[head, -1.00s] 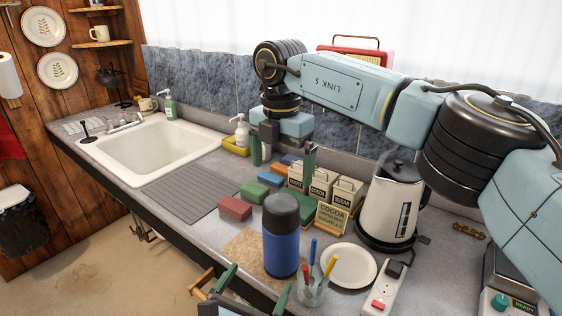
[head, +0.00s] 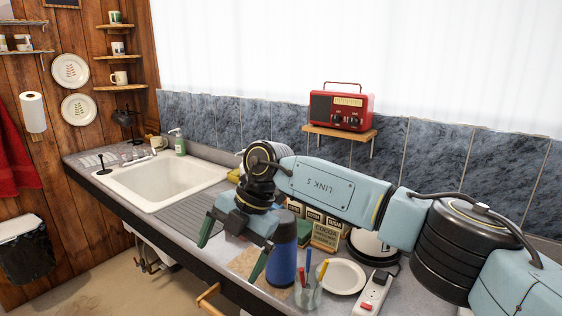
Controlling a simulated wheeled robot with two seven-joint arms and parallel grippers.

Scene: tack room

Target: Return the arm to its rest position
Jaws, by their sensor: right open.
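My right arm comes in from the right and reaches across the counter (head: 335,303). Its right gripper (head: 231,250) points down with its two green fingers spread wide apart and nothing between them. It appears in front of the counter's front part, just left of the dark-blue flask (head: 281,262), whose top it partly covers. I cannot tell whether they touch. My left gripper is not in view.
A glass of pens (head: 307,294), a white plate (head: 343,277) and a power strip (head: 374,294) stand near the flask. A sink (head: 165,182) lies left; a red radio (head: 341,108) sits on a shelf.

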